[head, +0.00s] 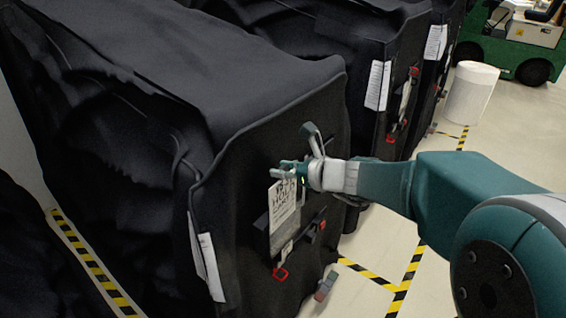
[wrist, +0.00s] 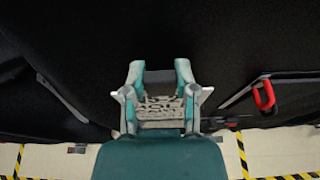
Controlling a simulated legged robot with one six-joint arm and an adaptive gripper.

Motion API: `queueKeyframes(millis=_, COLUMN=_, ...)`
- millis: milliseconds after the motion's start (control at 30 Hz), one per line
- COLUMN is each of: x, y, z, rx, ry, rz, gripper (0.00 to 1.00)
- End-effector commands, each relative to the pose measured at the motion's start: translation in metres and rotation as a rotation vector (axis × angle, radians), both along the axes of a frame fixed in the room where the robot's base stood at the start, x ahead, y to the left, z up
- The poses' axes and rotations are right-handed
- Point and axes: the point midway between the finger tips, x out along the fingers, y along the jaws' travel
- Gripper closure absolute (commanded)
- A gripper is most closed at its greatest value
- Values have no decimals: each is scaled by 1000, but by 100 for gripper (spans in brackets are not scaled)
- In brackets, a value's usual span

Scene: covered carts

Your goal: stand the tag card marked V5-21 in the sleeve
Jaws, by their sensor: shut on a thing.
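My gripper (head: 297,172) is shut on the top edge of a white tag card (head: 284,203) with large dark print, in front of the nearest covered cart's dark end face. I cannot read V5-21 on it. The card stands roughly upright, slightly tilted. A grey sleeve (head: 286,239) hangs on the cover directly below it. I cannot tell whether the card's lower edge is inside the sleeve or in front of it. In the wrist view, the card (wrist: 161,112) shows between the two fingers of my gripper (wrist: 159,78).
The nearest cart's black cover (head: 245,165) fills the space behind the card. A red ring (head: 280,273) sits below the sleeve, and white papers (head: 210,267) hang at the cover's left edge. More covered carts, a white roll (head: 471,92) and a green vehicle (head: 515,50) stand behind.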

Motion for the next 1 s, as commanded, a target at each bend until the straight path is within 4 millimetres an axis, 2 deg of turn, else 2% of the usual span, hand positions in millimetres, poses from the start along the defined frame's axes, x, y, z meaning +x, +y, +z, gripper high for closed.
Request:
queueKeyframes(millis=600, x=0, y=0, z=-36, rx=0, ry=2, rz=-1, gripper=99)
queueKeyframes(millis=1000, x=0, y=0, z=-42, rx=-1, ry=1, rz=0, gripper=99)
